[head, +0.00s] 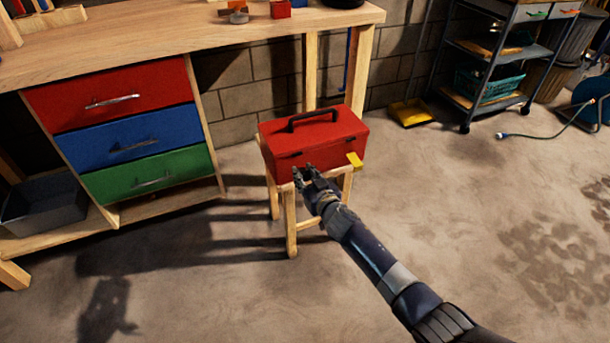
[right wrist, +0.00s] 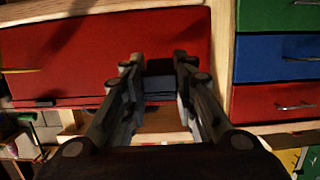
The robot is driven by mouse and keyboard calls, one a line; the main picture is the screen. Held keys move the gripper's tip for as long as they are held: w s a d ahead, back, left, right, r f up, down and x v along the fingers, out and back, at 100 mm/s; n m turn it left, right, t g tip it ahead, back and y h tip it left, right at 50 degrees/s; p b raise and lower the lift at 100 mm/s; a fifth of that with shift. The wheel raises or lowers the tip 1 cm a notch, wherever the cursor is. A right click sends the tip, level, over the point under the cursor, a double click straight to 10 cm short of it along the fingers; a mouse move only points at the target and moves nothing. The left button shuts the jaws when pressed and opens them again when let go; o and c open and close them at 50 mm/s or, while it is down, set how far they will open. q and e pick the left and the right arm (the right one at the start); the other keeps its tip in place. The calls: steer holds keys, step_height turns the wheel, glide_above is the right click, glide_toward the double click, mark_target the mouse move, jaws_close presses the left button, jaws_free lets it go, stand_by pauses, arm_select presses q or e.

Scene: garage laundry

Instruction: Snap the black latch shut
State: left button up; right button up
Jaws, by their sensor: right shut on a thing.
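A red toolbox (head: 342,136) with a black carry handle (head: 314,118) stands on a small wooden stool (head: 291,225). Its lid looks down. A yellow latch piece (head: 355,160) sticks out at the right of its front. My right gripper (head: 305,172) is at the left part of the toolbox front. In the right wrist view its fingers (right wrist: 160,75) are on either side of a dark piece, the black latch (right wrist: 160,88), against the red front (right wrist: 60,60). Whether the latch is fastened cannot be told. My left gripper is not in view.
A wooden workbench (head: 150,40) with red, blue and green drawers (head: 125,140) stands at the left. A grey bin (head: 50,205) sits on its low shelf. A wheeled cart (head: 490,75) and a hose (head: 550,136) are at the back right. The floor around the stool is clear.

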steer(key=o, duration=1.1)
steer(key=shift+v, duration=6.05)
steer(key=shift+f, duration=0.1)
